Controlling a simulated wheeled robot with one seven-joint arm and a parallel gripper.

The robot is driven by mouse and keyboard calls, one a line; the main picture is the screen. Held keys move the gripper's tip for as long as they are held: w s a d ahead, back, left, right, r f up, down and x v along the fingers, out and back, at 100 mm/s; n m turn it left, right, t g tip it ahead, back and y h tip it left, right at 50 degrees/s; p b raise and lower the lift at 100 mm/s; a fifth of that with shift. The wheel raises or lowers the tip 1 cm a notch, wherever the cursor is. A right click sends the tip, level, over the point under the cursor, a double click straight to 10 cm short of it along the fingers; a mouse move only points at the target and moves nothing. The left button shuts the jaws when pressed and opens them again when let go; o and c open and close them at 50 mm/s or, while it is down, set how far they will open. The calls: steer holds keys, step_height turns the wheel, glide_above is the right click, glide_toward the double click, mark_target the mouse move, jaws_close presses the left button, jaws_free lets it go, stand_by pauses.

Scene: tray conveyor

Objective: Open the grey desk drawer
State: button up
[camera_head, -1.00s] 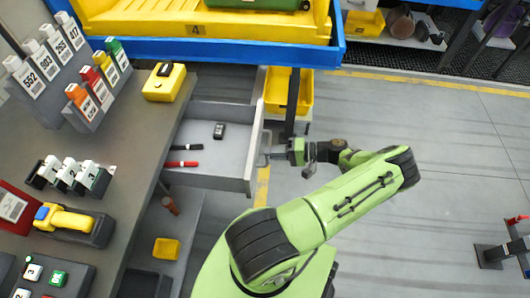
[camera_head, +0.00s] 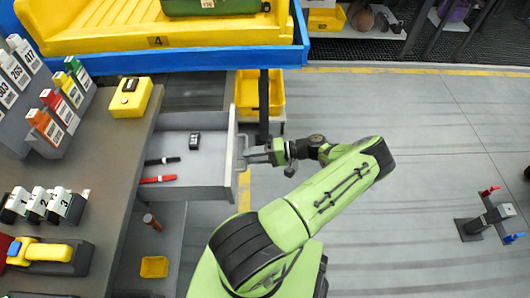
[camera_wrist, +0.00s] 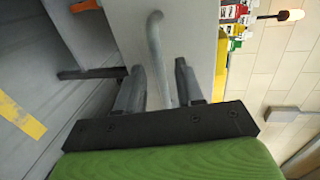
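The grey desk drawer (camera_head: 205,172) stands pulled well out from under the desk, its inside in plain view. It holds a black marker, a red marker and a small dark object. My gripper (camera_head: 248,156) is at the bar handle (camera_head: 242,150) on the drawer's front. In the wrist view the handle (camera_wrist: 155,40) runs between the two fingers (camera_wrist: 160,80), which stand apart on either side of it. Gaps show between the bar and both fingers, so the gripper looks open around the handle. The handle's lower end is partly hidden by the gripper.
The desk (camera_head: 85,165) carries a yellow box (camera_head: 131,97), label holders and a yellow scanner (camera_head: 45,252). A blue-edged conveyor (camera_head: 200,60) with a yellow tray spans the back. A yellow bin (camera_head: 260,92) stands beyond the drawer. The floor to the right is mostly clear.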

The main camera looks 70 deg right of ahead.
steer(key=v, duration=1.5)
steer(key=shift+a+f, duration=0.1)
